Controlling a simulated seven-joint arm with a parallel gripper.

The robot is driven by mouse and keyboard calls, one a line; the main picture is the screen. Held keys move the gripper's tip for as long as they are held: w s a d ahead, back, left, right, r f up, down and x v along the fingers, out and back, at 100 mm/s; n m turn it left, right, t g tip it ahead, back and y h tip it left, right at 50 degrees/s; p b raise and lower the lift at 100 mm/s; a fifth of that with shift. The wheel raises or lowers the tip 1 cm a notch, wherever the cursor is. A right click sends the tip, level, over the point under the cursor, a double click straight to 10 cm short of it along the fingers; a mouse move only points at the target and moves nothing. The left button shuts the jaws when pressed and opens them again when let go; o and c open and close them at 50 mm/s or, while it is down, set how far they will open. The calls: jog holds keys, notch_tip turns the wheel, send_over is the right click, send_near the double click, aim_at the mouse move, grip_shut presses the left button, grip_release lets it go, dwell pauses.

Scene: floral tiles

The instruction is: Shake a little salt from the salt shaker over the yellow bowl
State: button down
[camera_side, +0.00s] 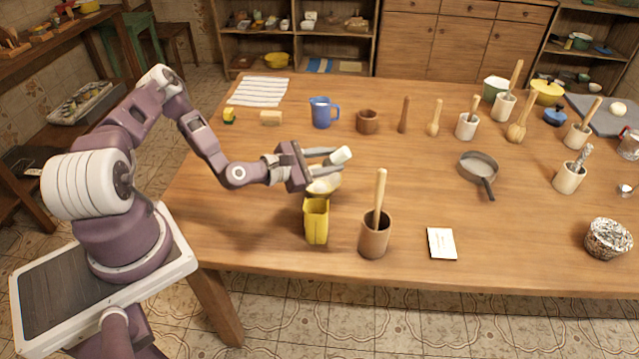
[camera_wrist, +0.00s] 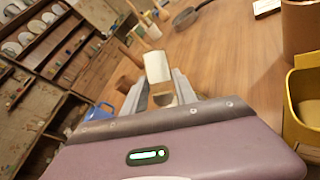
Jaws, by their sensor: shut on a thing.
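My gripper (camera_side: 328,158) is shut on a small white shaker (camera_side: 341,155), which is tilted, close to lying on its side. In the wrist view the white shaker (camera_wrist: 158,66) sits between the two grey fingers (camera_wrist: 160,92). The gripper and shaker hide part of the bowl. I cannot see any salt falling or in the bowl.
A yellow square container (camera_side: 316,222) stands just in front of the bowl. A wooden pot with a pestle (camera_side: 374,238) is to its right. A blue jug (camera_side: 322,113) and wooden cup (camera_side: 367,121) stand behind. The table right of the gripper is mostly clear up to the grey pan (camera_side: 478,168).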

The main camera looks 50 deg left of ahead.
jog(key=shift+r, duration=2.5)
